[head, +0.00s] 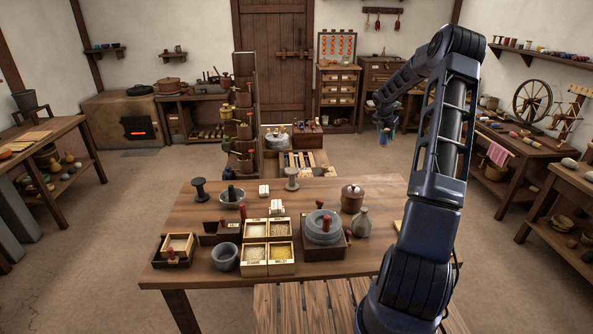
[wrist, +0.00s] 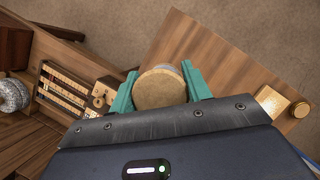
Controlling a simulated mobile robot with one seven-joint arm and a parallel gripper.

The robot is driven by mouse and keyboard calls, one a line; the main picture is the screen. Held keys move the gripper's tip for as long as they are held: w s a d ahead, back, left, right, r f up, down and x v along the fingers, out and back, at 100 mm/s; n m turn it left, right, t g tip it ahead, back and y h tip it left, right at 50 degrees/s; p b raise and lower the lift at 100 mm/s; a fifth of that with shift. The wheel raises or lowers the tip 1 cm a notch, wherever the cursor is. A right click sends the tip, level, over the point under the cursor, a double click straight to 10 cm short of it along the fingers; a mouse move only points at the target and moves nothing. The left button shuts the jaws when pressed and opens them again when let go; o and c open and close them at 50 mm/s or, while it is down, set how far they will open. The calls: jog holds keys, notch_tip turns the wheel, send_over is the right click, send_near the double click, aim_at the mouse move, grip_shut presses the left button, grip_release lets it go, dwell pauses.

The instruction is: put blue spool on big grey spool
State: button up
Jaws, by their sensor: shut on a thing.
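My gripper (head: 386,131) is far from the table, raised at the back right in the head view. In the wrist view its teal fingers (wrist: 160,82) are shut on a round thing, taken as the blue spool (wrist: 160,92). Its broad tan end faces the camera and only a sliver of bluish-grey side shows. A grey spool (head: 291,179) stands upright at the back of the table in the head view. Which one is the big grey spool is not certain; both tops look bare.
The wooden table (head: 340,193) also holds a mortar bowl (head: 232,198), a quern (head: 323,228), a lidded pot (head: 352,199), a jug (head: 362,224) and grain boxes (head: 256,257). A tall rack (head: 245,110) stands behind it. Open floor lies right of the table.

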jog(key=a+r+n+y, duration=0.1)
jog(key=a+r+n, duration=0.15)
jog(key=a, duration=1.25)
jog(key=a+r+n+t, duration=0.1)
jog(key=a+r+n, duration=0.15)
jog(key=a, duration=1.25)
jog(key=a+r+n+y, duration=0.1)
jog(key=a+r, duration=0.3)
jog(key=a, duration=1.1)
send_over(292, 169)
notch_tip(292, 169, down, 20)
jog(key=shift+f, duration=0.1)
jog(key=o, duration=0.9)
jog(key=shift+f, duration=0.1)
jog(key=shift+o, duration=0.4)
